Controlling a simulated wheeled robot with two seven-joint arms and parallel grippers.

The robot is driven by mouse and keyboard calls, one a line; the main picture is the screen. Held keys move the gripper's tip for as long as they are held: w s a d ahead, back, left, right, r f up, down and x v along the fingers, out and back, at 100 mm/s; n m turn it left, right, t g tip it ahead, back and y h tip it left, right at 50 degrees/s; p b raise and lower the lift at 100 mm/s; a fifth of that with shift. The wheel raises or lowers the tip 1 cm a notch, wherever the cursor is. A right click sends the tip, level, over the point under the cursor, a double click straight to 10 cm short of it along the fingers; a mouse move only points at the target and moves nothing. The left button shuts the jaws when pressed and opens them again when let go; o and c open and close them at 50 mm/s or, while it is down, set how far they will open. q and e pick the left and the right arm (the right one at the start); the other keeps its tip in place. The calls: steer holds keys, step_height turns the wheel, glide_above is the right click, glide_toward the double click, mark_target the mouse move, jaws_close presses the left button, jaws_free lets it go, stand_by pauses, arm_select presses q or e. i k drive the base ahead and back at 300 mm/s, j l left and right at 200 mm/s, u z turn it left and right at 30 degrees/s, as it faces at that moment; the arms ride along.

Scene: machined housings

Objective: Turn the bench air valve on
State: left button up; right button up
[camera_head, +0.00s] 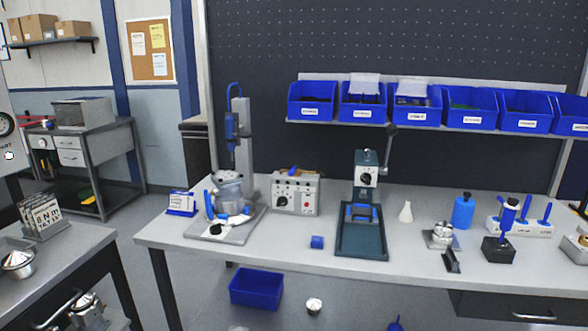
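I cannot tell for certain which part is the bench air valve. A grey control box (296,194) with knobs and small round ports stands at the back of the workbench (290,248), and a small blue and orange piece shows at its top. Its settings are too small to read. Left of it, a fixture (229,196) with blue clamps holds a metal housing under a blue tool on a column, with a black knob (215,229) on its base plate. Neither of my grippers is in view.
A press (365,180) with a raised lever stands mid-bench. Blue bins (311,101) line the back. A blue crate (256,288) sits on the floor.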

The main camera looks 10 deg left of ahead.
mark_target(292, 172)
steer(key=i+j, duration=0.2)
steer(key=j, duration=0.2)
steer(key=i+j, duration=0.25)
steer(key=j, duration=0.15)
steer(key=i+j, duration=0.2)
steer(key=j, duration=0.15)
steer(key=i+j, duration=0.25)
steer(key=j, duration=0.15)
